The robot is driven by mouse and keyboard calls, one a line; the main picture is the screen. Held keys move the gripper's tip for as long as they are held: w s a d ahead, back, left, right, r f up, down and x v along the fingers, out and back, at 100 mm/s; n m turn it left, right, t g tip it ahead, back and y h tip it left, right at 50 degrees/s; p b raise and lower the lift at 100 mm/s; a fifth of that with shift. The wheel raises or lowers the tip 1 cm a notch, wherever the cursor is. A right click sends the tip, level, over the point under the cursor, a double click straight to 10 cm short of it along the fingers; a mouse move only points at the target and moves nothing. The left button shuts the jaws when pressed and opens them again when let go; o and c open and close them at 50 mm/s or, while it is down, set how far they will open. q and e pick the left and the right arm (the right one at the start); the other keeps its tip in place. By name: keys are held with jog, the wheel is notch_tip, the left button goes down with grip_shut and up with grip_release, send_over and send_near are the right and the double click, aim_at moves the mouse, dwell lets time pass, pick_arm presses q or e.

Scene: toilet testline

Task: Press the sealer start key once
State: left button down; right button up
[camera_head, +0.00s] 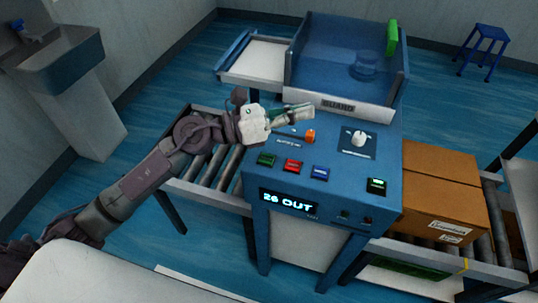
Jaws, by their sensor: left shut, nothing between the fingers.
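The blue sealer machine (335,225) stands in the middle with a sloped control panel. Along its lower edge are a green key (266,159), a red key (292,165), a blue key (320,173) and, farther right, a dark key with a bright green mark (376,186). Their labels are too small to read, so I cannot tell which is the start key. My left gripper (309,110) is shut and empty, its fingers pointing right above the panel's upper left, apart from the keys. My right gripper is not in view.
An orange-tipped lever (309,136) lies just below my left gripper; a white knob (359,138) is to its right. The display (289,202) reads "26 OUT". The guard (340,106) stands behind. A cardboard box (440,200) sits on the right rollers.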

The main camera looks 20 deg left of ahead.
pick_arm(q)
notch_tip(320, 180, down, 3)
jog(key=a+m+g+y, duration=0.1)
jog(key=m+g+y, duration=0.3)
jog(key=m, duration=0.4)
jog(key=m+y, duration=0.3)
jog(key=y, duration=0.2)
send_over(264, 159)
notch_tip(264, 159, down, 3)
jog(key=shift+r, duration=0.15)
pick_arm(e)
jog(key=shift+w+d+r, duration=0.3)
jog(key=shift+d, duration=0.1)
pick_arm(q)
notch_tip(264, 159, down, 8)
jog(key=b, duration=0.4)
jog(key=shift+f, duration=0.45)
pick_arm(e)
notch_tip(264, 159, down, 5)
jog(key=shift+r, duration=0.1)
pick_arm(q)
jog(key=shift+b, duration=0.3)
jog(key=shift+f+b, duration=0.4)
jog(key=shift+b, duration=0.25)
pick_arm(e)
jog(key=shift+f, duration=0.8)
